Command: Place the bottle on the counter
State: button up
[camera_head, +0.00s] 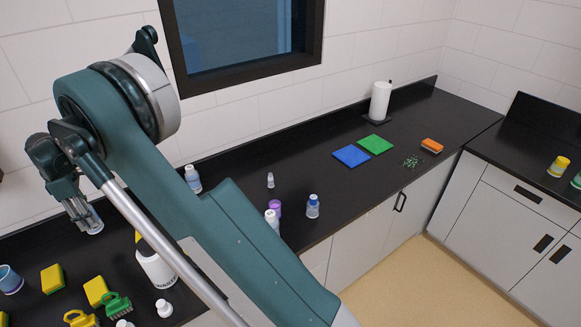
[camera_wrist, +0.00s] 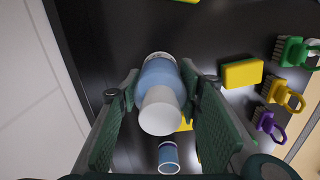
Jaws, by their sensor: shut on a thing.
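My gripper (camera_head: 78,208) is at the left in the head view, above the back part of the black counter (camera_head: 310,165) near the wall. It is shut on a bottle (camera_head: 93,222), whose lower part shows below the fingers. In the wrist view the bottle (camera_wrist: 158,85) has a white cap facing the camera and a blue body, with a green finger of my gripper (camera_wrist: 161,88) on each side. I cannot tell whether the bottle's base touches the counter.
Yellow sponges (camera_head: 52,279), a blue cup (camera_head: 10,279) and brushes (camera_head: 117,304) stand in front of the gripper. A large white bottle (camera_head: 156,266) and several small bottles (camera_head: 193,178) are to the right.

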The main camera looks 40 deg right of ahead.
jog(key=s+d+m+p, duration=0.15)
jog(key=s+d, duration=0.25)
jog(key=d, duration=1.6)
jog(key=s+d+m, duration=0.3)
jog(key=d, duration=1.7)
jog(key=s+d+m+p, duration=0.2)
jog(key=s+d+m, duration=0.1)
jog(key=s+d, duration=2.2)
jog(key=shift+s+d+r, duration=0.15)
jog(key=shift+s+d, duration=0.2)
jog(key=shift+d, duration=0.15)
jog(key=shift+m, duration=0.25)
jog(key=shift+f, duration=2.9)
jog(key=shift+f, duration=0.1)
jog(key=shift+f+p, duration=0.3)
jog(key=shift+f, duration=1.7)
